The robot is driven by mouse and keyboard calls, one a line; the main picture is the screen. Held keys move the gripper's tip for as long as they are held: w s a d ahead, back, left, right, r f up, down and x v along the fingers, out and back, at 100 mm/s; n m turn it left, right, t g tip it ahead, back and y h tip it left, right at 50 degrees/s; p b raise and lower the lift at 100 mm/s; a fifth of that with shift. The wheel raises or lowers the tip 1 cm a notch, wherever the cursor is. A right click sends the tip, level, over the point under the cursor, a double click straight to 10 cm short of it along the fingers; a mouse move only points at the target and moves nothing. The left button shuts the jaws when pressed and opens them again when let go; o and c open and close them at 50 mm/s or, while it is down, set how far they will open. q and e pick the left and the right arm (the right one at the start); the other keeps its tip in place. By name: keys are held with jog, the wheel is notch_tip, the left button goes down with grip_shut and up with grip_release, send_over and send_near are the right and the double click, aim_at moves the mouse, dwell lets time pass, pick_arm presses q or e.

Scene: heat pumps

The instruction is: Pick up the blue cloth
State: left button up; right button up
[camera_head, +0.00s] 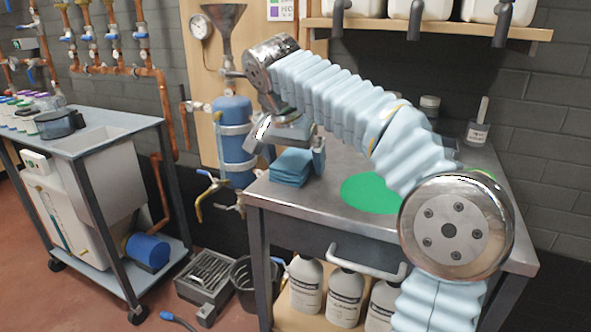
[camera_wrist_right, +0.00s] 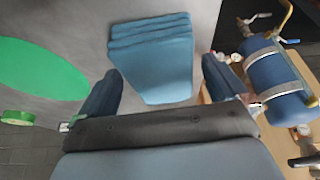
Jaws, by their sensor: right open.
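The blue cloth (camera_head: 291,167) is a folded stack of several layers near the left edge of the metal table (camera_head: 335,165). It also shows in the right wrist view (camera_wrist_right: 152,58), ahead of my right gripper and between its two fingers. My right gripper (camera_head: 290,146) is just above the cloth, pointing down, open and empty. In the right wrist view my right gripper (camera_wrist_right: 160,97) has its fingers apart on either side of the cloth's near end. I cannot tell whether they touch it. My left gripper is not in view.
A green disc (camera_head: 370,193) lies on the table beside the cloth. A blue tank (camera_head: 233,140) with pipes and valves stands close to the table's left edge. Jars (camera_head: 477,132) stand at the back right. A cart (camera_head: 88,143) stands at the left, and bottles (camera_head: 343,297) are below the table.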

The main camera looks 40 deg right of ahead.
jog(key=shift+c, duration=0.5)
jog(key=c, duration=0.9)
